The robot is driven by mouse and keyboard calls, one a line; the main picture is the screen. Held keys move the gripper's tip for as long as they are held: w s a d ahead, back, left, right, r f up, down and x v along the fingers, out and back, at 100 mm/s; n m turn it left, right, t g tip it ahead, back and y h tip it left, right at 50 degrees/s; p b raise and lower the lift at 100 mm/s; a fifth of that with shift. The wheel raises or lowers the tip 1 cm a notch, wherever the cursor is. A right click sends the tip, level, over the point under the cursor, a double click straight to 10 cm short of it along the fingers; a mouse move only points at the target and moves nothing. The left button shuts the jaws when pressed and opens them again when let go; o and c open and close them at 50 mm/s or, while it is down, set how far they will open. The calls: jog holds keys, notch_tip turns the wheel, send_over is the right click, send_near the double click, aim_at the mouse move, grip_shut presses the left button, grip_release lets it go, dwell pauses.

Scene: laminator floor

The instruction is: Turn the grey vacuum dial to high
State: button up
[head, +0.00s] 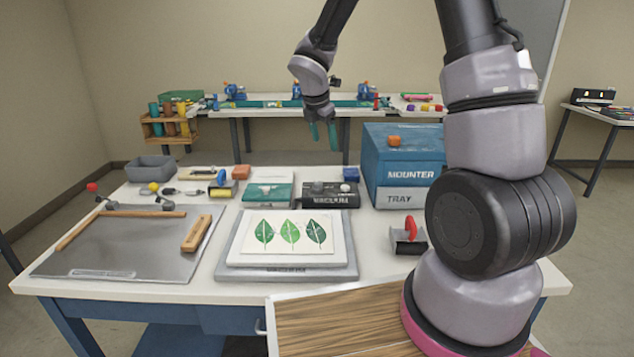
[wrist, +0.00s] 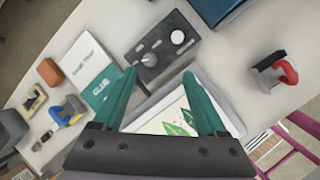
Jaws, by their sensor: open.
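The vacuum unit (head: 328,201) is a black box marked VACUUM on the near table, in front of the blue mounter box. On its top are a grey dial (head: 318,187) at the left and a round white knob (head: 345,187) at the right. In the wrist view the grey dial (wrist: 149,60) and the white knob (wrist: 178,37) both show on the dark panel. The dial's setting is too small to read. My gripper (head: 323,138) hangs above the table with teal fingers apart and empty. The wrist view also shows the open fingers (wrist: 159,76), apart from the dial.
The blue mounter (head: 405,150) stands right of the unit. The leaf print (head: 288,238) lies in front on a grey plate. A glue box (head: 268,190) sits close on the left. A red-handled tool (head: 410,232) stands at the right.

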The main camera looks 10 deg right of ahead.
aim_at(318, 183)
jog(key=w+f+n, duration=0.1)
jog(key=w+f, duration=0.1)
jog(key=f, duration=0.3)
jog(key=w+f+n, duration=0.2)
jog(key=f, duration=0.4)
jog(key=w+f+n, duration=0.1)
jog(key=w+f, duration=0.1)
jog(key=f, duration=0.3)
jog(key=shift+a+f+n, duration=0.35)
jog(key=shift+n, duration=0.05)
jog(key=shift+s, duration=0.1)
grip_shut()
